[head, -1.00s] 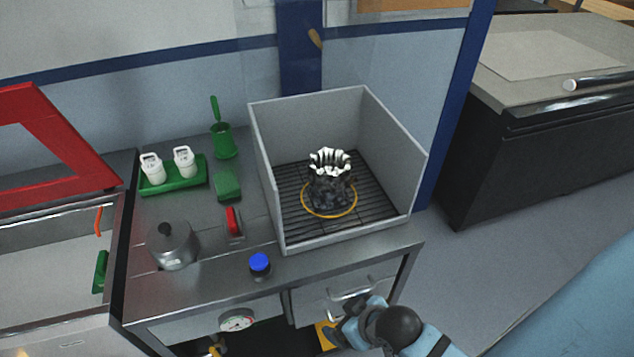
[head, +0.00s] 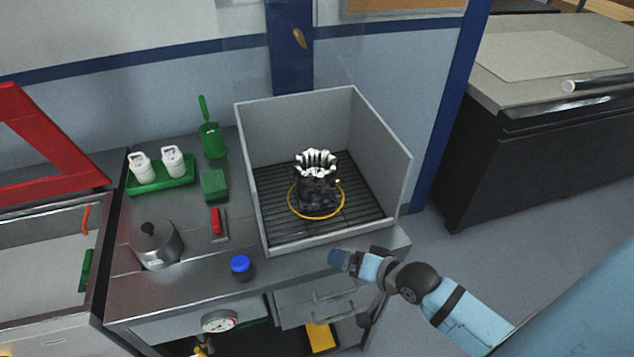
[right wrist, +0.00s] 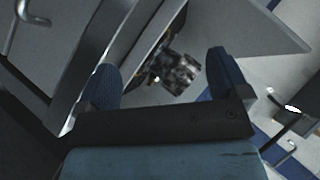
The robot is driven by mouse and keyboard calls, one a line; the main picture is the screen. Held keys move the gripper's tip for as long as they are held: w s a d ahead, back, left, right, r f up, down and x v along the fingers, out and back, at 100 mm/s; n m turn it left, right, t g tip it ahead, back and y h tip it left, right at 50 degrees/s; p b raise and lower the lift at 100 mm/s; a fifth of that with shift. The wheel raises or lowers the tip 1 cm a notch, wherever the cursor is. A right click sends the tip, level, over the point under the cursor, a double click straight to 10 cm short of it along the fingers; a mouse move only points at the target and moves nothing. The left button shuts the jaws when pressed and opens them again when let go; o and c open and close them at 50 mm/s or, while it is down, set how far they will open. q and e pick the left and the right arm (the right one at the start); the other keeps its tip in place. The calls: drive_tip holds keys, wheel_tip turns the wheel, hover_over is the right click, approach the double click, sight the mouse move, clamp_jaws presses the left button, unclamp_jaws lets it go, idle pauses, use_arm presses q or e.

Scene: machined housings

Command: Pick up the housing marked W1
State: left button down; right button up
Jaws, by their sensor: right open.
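One machined housing (head: 318,180), with a bright silver fluted top and a dark, rough lower body, stands upright inside a grey open-front booth (head: 382,136). It is on the booth's dark slatted floor, with a yellow ring around its base. No W1 mark can be read on it. My right gripper (head: 338,259) is in front of the bench, near the booth's lower right front corner, apart from the housing. My left gripper is not in view.
The booth walls enclose the housing at the back and sides.

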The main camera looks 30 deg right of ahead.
drive_tip(key=w+d+r+m+t+h, duration=0.1)
drive_tip(key=w+d+r+m+t, duration=0.1)
drive_tip(key=w+d+m+t, duration=0.6)
drive_tip(key=m+g+p, duration=0.1)
drive_tip(key=g+p, duration=0.1)
approach(330, 182)
drive_tip(key=w, duration=0.3)
drive_tip(key=shift+w+a, duration=0.3)
drive_tip(key=shift+w, duration=0.3)
drive_tip(key=w, duration=0.1)
drive_tip(key=w+p, duration=0.1)
drive_tip(key=w, duration=0.1)
drive_tip(key=shift+w+a, duration=0.3)
drive_tip(key=shift+a, duration=0.05)
drive_tip(key=shift+w, duration=0.35)
drive_tip(key=shift+c, duration=0.2)
